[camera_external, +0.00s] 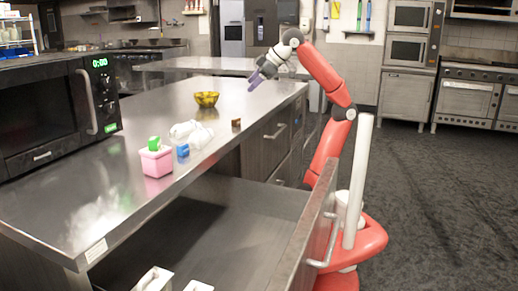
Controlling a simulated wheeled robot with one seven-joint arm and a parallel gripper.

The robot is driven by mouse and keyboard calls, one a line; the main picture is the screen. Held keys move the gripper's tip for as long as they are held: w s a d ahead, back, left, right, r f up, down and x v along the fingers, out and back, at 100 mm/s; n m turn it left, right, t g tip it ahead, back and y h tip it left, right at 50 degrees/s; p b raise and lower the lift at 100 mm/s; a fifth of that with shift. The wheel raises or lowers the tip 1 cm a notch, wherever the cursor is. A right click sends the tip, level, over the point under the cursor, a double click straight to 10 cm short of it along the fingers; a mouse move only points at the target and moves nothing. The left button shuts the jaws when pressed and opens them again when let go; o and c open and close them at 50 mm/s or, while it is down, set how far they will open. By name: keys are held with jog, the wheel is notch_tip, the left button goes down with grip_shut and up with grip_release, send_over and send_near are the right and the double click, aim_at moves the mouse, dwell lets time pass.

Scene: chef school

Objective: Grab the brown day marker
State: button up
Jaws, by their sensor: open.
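A small brown block (236,123), which looks like the brown day marker, sits on the steel counter (120,185) near its right edge. My gripper (253,86) has purple fingers and is held above the counter, farther back and a little right of the brown block. It is apart from the block, and nothing shows between its fingers. The finger gap is too small to see clearly.
A pink box (156,161) with a green block (154,143) at its top stands at the front, beside a blue block (183,150). White objects (190,131) and a yellow bowl (206,98) are farther back. An open drawer (225,210) juts out below the counter.

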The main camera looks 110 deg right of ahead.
aim_at(237, 118)
jog(key=w+d+f+m+g, duration=0.1)
jog(key=w+f+m, duration=0.1)
jog(key=f, duration=0.2)
jog(key=w+d+f+m+g+y, duration=0.1)
jog(key=w+f+m, duration=0.1)
jog(key=f, duration=0.3)
jog(key=w+d+f+m+g+y, duration=0.1)
jog(key=f+m, duration=0.1)
jog(key=f, duration=0.2)
jog(key=shift+w+f+g, duration=0.3)
jog(key=shift+w+g, duration=0.1)
jog(key=shift+c, duration=0.5)
jog(key=shift+a, duration=0.1)
jog(key=c, duration=1)
